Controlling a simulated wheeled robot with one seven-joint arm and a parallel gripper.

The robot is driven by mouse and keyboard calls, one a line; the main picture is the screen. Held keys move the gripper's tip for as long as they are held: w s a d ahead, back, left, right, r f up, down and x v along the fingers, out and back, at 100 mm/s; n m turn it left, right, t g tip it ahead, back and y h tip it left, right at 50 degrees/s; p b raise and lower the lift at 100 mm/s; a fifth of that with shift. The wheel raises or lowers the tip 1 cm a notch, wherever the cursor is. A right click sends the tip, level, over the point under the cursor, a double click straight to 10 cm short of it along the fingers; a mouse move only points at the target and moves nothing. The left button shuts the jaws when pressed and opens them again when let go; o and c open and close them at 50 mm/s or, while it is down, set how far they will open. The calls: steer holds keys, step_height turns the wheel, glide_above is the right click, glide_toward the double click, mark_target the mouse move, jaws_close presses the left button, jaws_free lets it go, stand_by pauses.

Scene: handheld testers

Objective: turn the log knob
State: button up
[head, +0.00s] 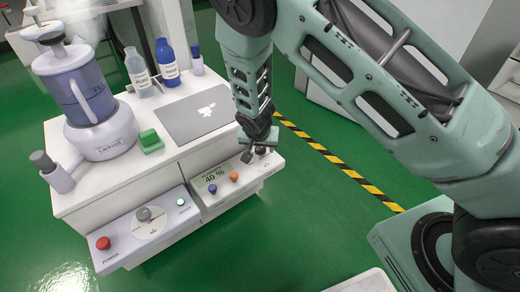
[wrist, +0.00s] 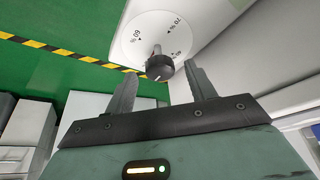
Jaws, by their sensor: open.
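In the wrist view, a black knob (wrist: 160,68) with a light pointer sits on a round white dial (wrist: 140,38) marked with percent figures. My gripper (wrist: 160,70) is open, one finger to each side of the knob. A gap shows between the knob and both fingers; how far the fingertips reach along it I cannot tell. In the head view my gripper (head: 256,151) is at the right end of the humidity panel (head: 218,188), largely covering that knob. Another grey knob (head: 144,214) sits on the left panel's dial. I can read no "log" label on either.
The humidity panel has a blue button (head: 213,189) and an orange button (head: 234,176). The left panel has a red power button (head: 103,243). A blender-like machine (head: 85,100), bottles (head: 167,63) and a green block (head: 150,140) stand on the white bench. Green floor lies in front.

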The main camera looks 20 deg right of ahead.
steer(key=shift+w+f, duration=0.1)
steer(key=shift+f, duration=0.15)
steer(key=c, duration=1)
steer(key=shift+o, duration=0.2)
steer(key=shift+d, duration=0.1)
